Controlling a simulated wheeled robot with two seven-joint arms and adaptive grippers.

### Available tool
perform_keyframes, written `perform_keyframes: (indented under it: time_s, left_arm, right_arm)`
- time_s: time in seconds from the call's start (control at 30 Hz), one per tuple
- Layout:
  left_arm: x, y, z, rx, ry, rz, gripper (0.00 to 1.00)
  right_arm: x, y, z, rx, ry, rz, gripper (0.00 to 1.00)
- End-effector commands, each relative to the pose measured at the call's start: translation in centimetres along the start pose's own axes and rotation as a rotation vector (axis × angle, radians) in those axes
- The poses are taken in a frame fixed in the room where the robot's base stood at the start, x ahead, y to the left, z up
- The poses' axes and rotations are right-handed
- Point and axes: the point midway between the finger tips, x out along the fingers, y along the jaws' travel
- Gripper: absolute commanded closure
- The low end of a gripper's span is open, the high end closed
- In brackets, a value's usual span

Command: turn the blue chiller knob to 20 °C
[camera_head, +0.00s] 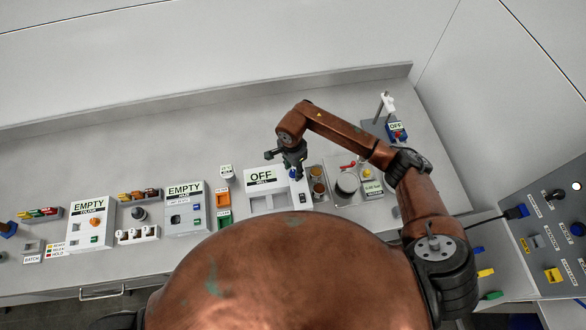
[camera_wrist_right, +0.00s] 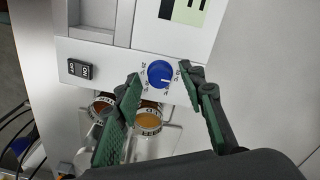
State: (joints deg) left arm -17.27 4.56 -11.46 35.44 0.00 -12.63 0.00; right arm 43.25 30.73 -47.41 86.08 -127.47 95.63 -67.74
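The blue chiller knob (camera_wrist_right: 160,74) sits on the white front panel (camera_wrist_right: 105,52) of a unit, with small scale marks around it. A pale mark shows low on the knob, but I cannot read its setting. My right gripper (camera_wrist_right: 161,78) is open, with one green finger on each side of the knob; I cannot tell whether they touch it. The knob (camera_head: 297,174) shows there as a small blue spot. My left gripper is not in view.
A black rocker switch (camera_wrist_right: 81,69) is on the same panel. Brown-topped round jars (camera_wrist_right: 148,119) stand close below the knob. The bench behind is clear.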

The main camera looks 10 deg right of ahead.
Motion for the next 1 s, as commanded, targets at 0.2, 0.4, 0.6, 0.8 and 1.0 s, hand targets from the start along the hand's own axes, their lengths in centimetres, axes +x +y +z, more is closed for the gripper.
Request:
perform_keyframes:
  time_s: [0.2,0.4,0.6,0.8,1.0]
  left_arm:
    - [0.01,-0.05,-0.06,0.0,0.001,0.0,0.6]
    - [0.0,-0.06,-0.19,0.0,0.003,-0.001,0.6]
    - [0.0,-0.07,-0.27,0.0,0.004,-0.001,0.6]
    - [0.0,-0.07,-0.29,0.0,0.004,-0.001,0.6]
    - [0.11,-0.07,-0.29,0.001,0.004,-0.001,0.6]
  right_arm:
    - [0.08,-0.03,0.04,-0.001,-0.001,0.0,0.63]
    - [0.06,-0.02,0.05,-0.001,-0.001,0.0,0.76]
    - [0.05,-0.01,0.05,-0.001,-0.001,0.0,0.9]
    - [0.05,-0.01,0.05,-0.001,-0.001,0.0,1.0]
    - [0.07,-0.02,0.04,0.008,-0.001,0.0,1.0]
